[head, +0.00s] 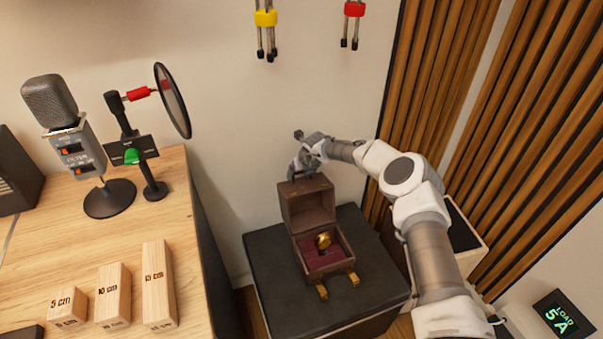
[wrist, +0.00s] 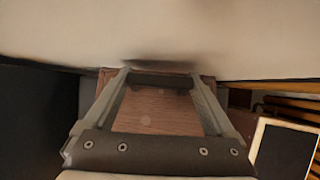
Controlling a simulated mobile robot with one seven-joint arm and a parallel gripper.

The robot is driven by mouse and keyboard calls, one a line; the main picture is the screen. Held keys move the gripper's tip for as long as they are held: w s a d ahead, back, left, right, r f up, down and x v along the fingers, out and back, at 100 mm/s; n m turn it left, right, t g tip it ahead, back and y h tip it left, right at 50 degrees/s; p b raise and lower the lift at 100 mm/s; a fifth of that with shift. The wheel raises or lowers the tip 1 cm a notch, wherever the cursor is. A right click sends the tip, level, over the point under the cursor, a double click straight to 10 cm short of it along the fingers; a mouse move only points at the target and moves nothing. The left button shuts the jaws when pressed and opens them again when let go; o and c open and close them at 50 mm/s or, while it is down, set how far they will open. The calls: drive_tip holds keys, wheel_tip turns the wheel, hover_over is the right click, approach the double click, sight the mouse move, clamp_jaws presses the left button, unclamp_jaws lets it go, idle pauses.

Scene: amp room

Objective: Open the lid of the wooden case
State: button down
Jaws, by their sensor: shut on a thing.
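The wooden case (head: 329,269) sits on a dark block, with its dark red lining showing. Its lid (head: 309,207) stands raised, roughly upright, at the back of the case. A gold object (head: 323,240) lies inside, and two gold clasps hang at the front. My gripper (head: 297,176) is at the top edge of the lid, shut on it. In the wrist view, the brown wood of the lid (wrist: 158,108) shows between the two fingers of my gripper (wrist: 160,80). The exact contact at the fingertips is hard to see.
The dark block (head: 275,290) stands close to the wall. On the left, a wooden desk (head: 100,245) holds a microphone (head: 75,150), a round filter on a stand (head: 172,100) and marked wooden blocks (head: 158,285). Slatted wood panels (head: 440,80) stand on the right.

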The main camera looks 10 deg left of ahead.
unclamp_jaws()
drive_tip(key=shift+w+a+r, duration=0.15)
drive_tip(key=shift+w+r, duration=0.15)
drive_tip(key=shift+r, duration=0.25)
drive_tip(key=shift+s+f, duration=0.15)
drive_tip(key=shift+f, duration=0.05)
drive_tip(key=p+v, duration=0.3)
drive_tip(key=v, duration=1.4)
drive_tip(key=shift+r, duration=0.15)
wheel_tip(320, 180, up, 18)
drive_tip(key=d+n+t+y+p, duration=0.2)
drive_tip(key=n+t, duration=0.2)
drive_tip(key=n, duration=0.5)
drive_tip(key=s+d+r+n, duration=0.3)
drive_tip(key=s+r+n, duration=0.55)
drive_tip(key=r, duration=0.25)
drive_tip(key=s+d+r+n+g+h+p, duration=0.1)
drive_tip(key=s+d+n+h, duration=0.1)
drive_tip(key=s+d+n, duration=0.4)
drive_tip(key=s+d+r+n+g+h+p, duration=0.1)
drive_tip(key=s+d+n, duration=0.4)
drive_tip(key=s+d, duration=1.2)
drive_tip(key=s+g+h+p, duration=0.1)
drive_tip(key=s+h, duration=0.1)
drive_tip(key=s, duration=0.5)
drive_tip(key=shift+s+d+r+n, duration=0.2)
drive_tip(key=shift+d+n, duration=0.05)
drive_tip(key=shift+n, duration=0.1)
